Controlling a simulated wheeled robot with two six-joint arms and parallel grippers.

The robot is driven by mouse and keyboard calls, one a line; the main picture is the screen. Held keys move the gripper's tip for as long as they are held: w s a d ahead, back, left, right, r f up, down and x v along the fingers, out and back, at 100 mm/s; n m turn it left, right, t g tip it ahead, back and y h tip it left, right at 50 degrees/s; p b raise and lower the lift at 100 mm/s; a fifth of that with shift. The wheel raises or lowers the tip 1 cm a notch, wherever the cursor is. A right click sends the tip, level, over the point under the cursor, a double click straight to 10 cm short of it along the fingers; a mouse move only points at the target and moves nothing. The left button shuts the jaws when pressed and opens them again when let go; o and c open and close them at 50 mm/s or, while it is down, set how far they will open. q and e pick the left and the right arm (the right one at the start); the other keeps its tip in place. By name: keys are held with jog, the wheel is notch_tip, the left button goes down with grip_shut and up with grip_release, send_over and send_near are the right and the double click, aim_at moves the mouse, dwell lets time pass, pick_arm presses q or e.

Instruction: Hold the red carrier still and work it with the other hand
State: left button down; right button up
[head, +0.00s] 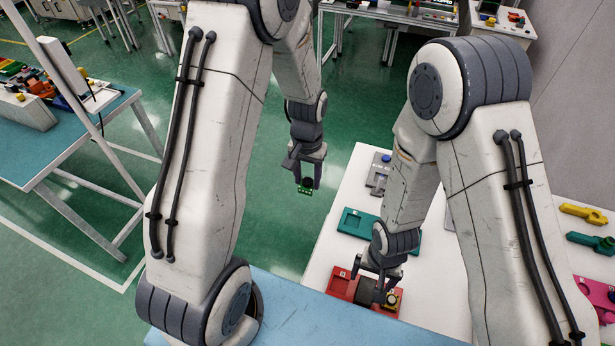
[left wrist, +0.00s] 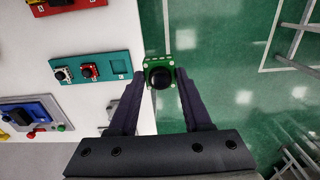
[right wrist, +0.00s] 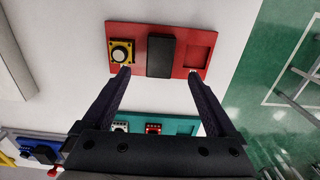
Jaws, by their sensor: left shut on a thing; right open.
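The red carrier (head: 341,284) lies on the white table under my right gripper. In the right wrist view the red carrier (right wrist: 196,38) has a yellow module with a round top (right wrist: 121,53) at its left, a black block (right wrist: 160,56) in the middle and an empty square recess at its right. My right gripper (right wrist: 160,72) is open, its fingertips over the carrier's near edge, with nothing between them; contact is unclear. My left gripper (head: 305,185) is shut on a small green board with a black lens (left wrist: 160,75), held beyond the white table's left edge above the floor.
A teal carrier (head: 352,224) lies behind the red one; the left wrist view shows a white and a red module in it. A grey carrier with blue part (head: 380,172) is farther back. Yellow, teal and pink parts lie at right. A blue-topped table (head: 80,132) stands far left.

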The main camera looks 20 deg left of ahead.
aim_at(366, 290)
notch_tip(366, 290, down, 8)
jog(key=b, duration=0.6)
jog(key=shift+f, duration=0.1)
grip_shut()
